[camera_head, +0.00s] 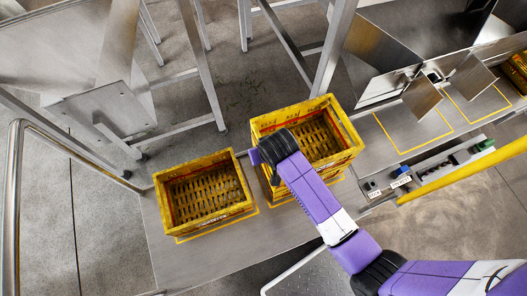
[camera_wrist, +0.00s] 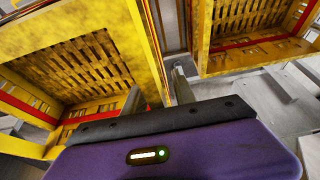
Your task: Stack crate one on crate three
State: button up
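Two yellow slatted crates with red bands show in the head view; I cannot read which is crate one or three. The left crate (camera_head: 166,200) stands alone on the metal shelf. The right crate (camera_head: 345,125) is higher and seems to sit on another crate. My gripper (camera_wrist: 157,92) is at the right crate's left wall, partly hidden by my arm in the head view. In the wrist view its fingers are apart, one on each side of a near crate's yellow wall (camera_wrist: 147,45), with gaps visible. The other crate (camera_wrist: 203,45) shows at right, lower down.
The metal shelf (camera_head: 235,258) has empty yellow outlined spots (camera_head: 411,130) to the right. Part of another yellow crate (camera_head: 517,72) shows at the far right edge. A yellow rail (camera_head: 470,168), metal frame legs (camera_head: 200,60) and a curved steel handrail (camera_head: 14,190) stand around.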

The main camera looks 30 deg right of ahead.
jog(key=shift+r, duration=0.1)
jog(key=p+v, duration=0.2)
jog(key=v, duration=1)
jog(key=s, duration=0.1)
jog(key=s+a+f+t, duration=0.1)
jog(key=s, duration=0.1)
jog(key=s+t, duration=0.1)
jog(key=s, duration=0.1)
jog(key=shift+s+a+f+y, duration=0.1)
jog(key=shift+a+f+y, duration=0.1)
jog(key=shift+a+y, duration=0.15)
jog(key=s+d+r+n+t, duration=0.2)
jog(key=s+r+t, duration=0.6)
jog(key=s+r, duration=0.9)
notch_tip(320, 180, up, 3)
jog(key=shift+s+d+r+t, duration=0.1)
jog(key=shift+s+d+t, duration=0.15)
jog(key=shift+t, duration=0.05)
